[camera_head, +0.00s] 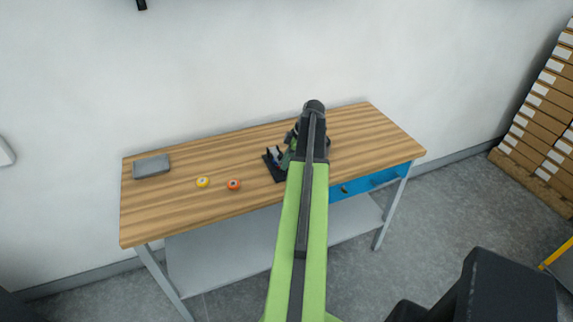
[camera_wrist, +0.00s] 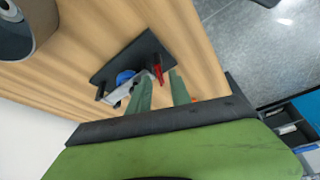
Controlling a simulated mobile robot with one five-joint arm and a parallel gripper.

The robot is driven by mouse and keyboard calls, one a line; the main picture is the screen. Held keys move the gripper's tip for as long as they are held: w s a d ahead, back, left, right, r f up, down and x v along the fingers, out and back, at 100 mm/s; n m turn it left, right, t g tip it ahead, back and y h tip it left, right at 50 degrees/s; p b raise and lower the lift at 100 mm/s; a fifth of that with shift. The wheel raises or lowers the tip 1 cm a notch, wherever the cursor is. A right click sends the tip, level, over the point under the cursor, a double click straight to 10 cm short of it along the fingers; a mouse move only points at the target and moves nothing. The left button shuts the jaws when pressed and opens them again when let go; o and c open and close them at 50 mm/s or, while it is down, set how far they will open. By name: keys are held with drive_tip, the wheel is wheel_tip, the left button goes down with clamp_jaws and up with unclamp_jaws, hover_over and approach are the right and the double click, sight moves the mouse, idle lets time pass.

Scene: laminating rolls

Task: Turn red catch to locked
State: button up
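The red catch (camera_wrist: 157,72) stands up near one edge of a dark plate (camera_wrist: 121,58) on the wooden table in the wrist view. A blue round part (camera_wrist: 125,77) and a grey piece are beside it. In the head view the dark plate (camera_head: 272,168) shows left of my arm; the red catch cannot be made out there. My gripper (camera_wrist: 159,80) has two green fingers set apart, with the red catch showing between their tips. Contact with the catch cannot be told. The catch's exact setting is unclear.
A yellow roll (camera_head: 202,182), an orange roll (camera_head: 233,184) and a grey block (camera_head: 151,166) lie on the table (camera_head: 165,213), left of the plate. A large dark cylinder (camera_wrist: 22,30) stands near it in the wrist view. A blue drawer (camera_head: 382,178) is under the table's right side.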

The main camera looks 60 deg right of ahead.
clamp_jaws()
drive_tip(key=shift+s, duration=0.1)
idle(1.2)
